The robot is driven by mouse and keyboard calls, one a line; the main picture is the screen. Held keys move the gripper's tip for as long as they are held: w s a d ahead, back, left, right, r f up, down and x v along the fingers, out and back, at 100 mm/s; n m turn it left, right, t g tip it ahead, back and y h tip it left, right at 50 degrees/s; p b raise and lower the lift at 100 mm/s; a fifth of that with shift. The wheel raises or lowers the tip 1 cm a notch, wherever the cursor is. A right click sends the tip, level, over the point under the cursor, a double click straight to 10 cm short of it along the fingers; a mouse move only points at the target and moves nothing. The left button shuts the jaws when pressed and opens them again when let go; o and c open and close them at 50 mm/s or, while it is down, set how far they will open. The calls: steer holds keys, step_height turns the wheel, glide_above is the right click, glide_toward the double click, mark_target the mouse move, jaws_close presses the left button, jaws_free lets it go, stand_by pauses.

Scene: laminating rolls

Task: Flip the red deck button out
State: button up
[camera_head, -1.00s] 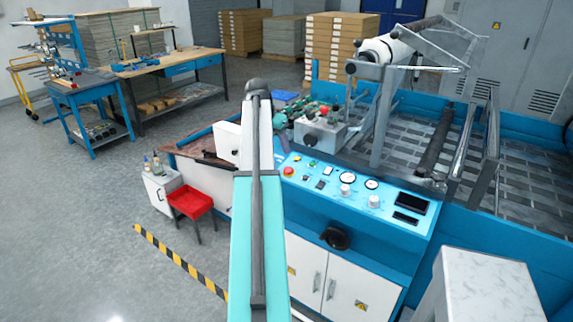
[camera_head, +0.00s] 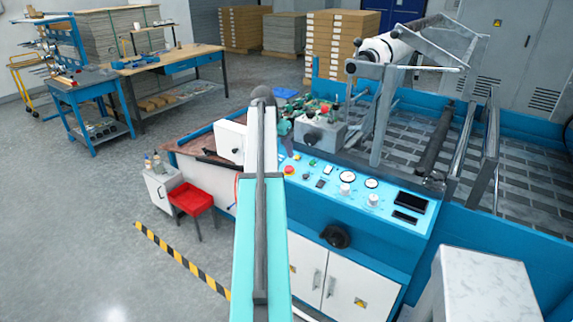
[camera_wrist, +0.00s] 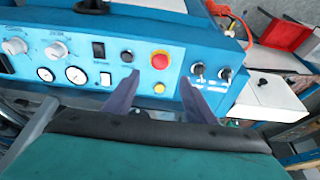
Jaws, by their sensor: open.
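A round red button (camera_wrist: 160,60) with a yellow collar sits on the blue control panel in the wrist view. In the head view a red button (camera_head: 290,169) shows at the panel's left end. My gripper (camera_wrist: 159,77) is open and empty, with one dark purple finger to each side of the button's column in the picture. The fingertips appear level with the space between the red button and a small yellow button (camera_wrist: 159,88). I cannot tell how far they are from the panel. In the head view my arm hides most of the gripper.
Black knobs (camera_wrist: 198,69) lie right of the right finger, and a black button (camera_wrist: 127,56) lies near the left one. Gauges (camera_wrist: 76,75) and white dials (camera_wrist: 15,46) are further left. A red tray (camera_head: 194,198) stands beside the machine (camera_head: 300,250).

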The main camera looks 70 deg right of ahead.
mark_target(288, 168)
steer(key=shift+p+x, duration=1.45)
steer(key=shift+x, duration=3.55)
steer(key=shift+f, duration=0.1)
